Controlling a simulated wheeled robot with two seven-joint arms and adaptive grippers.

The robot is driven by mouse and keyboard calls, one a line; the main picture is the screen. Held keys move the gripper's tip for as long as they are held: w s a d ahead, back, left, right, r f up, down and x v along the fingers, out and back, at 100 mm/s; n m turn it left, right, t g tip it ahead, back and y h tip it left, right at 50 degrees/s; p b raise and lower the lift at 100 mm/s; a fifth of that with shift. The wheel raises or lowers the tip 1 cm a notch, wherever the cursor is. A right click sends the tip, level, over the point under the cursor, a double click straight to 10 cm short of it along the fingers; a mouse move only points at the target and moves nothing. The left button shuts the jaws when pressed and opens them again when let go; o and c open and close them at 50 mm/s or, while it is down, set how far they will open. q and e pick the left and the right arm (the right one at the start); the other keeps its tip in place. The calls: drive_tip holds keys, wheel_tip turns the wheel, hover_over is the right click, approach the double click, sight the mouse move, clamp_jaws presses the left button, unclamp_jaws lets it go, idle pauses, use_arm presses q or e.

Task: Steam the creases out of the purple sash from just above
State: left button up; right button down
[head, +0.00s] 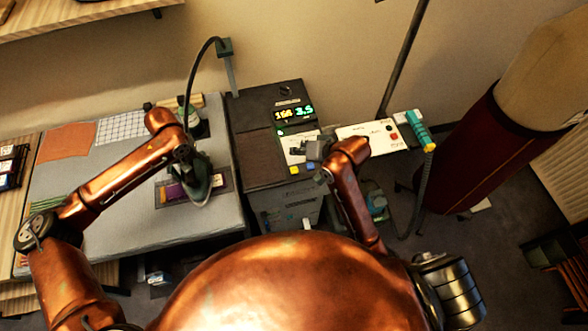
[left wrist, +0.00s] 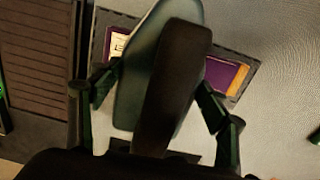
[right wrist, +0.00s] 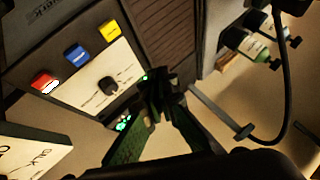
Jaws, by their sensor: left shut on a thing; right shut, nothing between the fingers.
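The purple sash (head: 174,193) lies on a dark pad (head: 163,204) on the grey ironing table. A dark green steam iron (head: 199,178) is over the sash's right part and hides it. My left gripper (head: 189,153) is shut on the iron's dark handle (left wrist: 174,85). In the left wrist view the sash (left wrist: 226,76) shows on both sides of the iron, with a yellow-orange edge at right. I cannot tell whether the iron touches the sash. My right gripper (head: 318,150) is shut and empty near the steam station; its fingertips also show in the right wrist view (right wrist: 160,88).
The steam station (head: 275,105) has lit readouts (head: 294,113), a knob (right wrist: 110,85) and coloured buttons. A black hose (head: 196,62) arcs from a post to the iron. A white board (head: 372,137) lies at right. An orange cloth (head: 66,143) and checked cloth (head: 121,127) lie on the table.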

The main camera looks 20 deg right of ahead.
sight(296, 170)
idle(0.4)
drive_tip(key=shift+f, duration=4.4)
drive_tip(key=shift+s+f, duration=0.1)
drive_tip(key=shift+f, duration=0.8)
drive_tip(key=shift+r, duration=0.1)
idle(1.6)
drive_tip(key=shift+r, duration=0.85)
